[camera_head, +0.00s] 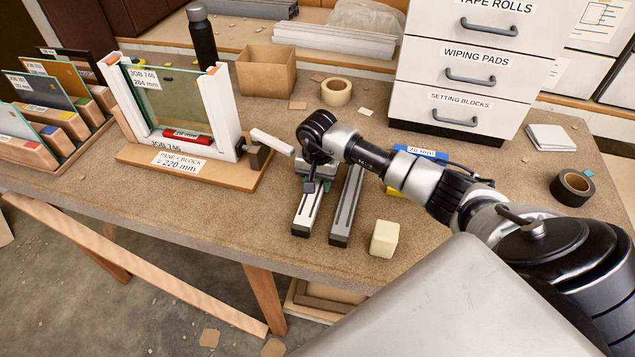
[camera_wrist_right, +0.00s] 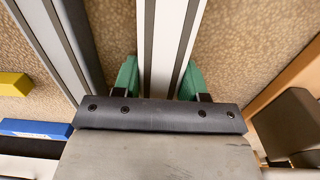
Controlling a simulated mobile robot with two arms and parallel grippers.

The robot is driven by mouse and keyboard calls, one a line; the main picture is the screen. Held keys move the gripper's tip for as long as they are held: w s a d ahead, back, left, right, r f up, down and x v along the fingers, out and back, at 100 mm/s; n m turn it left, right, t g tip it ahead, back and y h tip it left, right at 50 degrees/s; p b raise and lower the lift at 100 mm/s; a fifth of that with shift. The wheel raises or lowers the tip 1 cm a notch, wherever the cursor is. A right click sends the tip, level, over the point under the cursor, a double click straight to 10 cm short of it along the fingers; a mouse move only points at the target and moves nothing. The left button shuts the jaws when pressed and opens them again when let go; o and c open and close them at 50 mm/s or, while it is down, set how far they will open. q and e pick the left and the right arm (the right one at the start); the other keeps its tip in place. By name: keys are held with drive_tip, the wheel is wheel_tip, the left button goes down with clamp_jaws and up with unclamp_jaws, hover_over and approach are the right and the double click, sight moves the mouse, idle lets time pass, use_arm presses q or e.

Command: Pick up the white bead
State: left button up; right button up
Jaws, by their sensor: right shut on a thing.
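The white bead (camera_head: 309,210) is a straight white strip with dark lines along it, at the near edge of the bench. My right gripper (camera_head: 313,184) is over it and shut on it. In the right wrist view the white bead (camera_wrist_right: 163,45) runs between the two green fingertips (camera_wrist_right: 162,80), one on each side. A grey bead (camera_head: 346,207) lies just right of it, roughly parallel; in the wrist view this grey bead (camera_wrist_right: 57,45) is to the left. Whether the white bead is raised is hard to tell. My left gripper is out of view.
A white frame holding a pane (camera_head: 178,108) stands on a wooden base to the left. A cream block (camera_head: 384,239) sits to the right of the beads. Blue (camera_head: 421,153) and yellow pieces lie behind it. Drawers (camera_head: 462,70) stand at the back. The bench front is close.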

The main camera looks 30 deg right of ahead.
sight(318, 182)
drive_tip(key=r, duration=0.1)
drive_tip(key=r+b, duration=0.1)
drive_tip(key=r, duration=0.2)
drive_tip(key=shift+s+a+b, duration=0.15)
drive_tip(key=shift+s+b, duration=0.1)
drive_tip(key=shift+b, duration=0.1)
drive_tip(key=s+a+r+b, duration=0.2)
drive_tip(key=s+a+r, duration=0.3)
drive_tip(key=s, duration=0.4)
drive_tip(key=shift+s+a+r+b, duration=0.25)
drive_tip(key=shift+s+r+b, duration=0.15)
drive_tip(key=shift+r, duration=0.5)
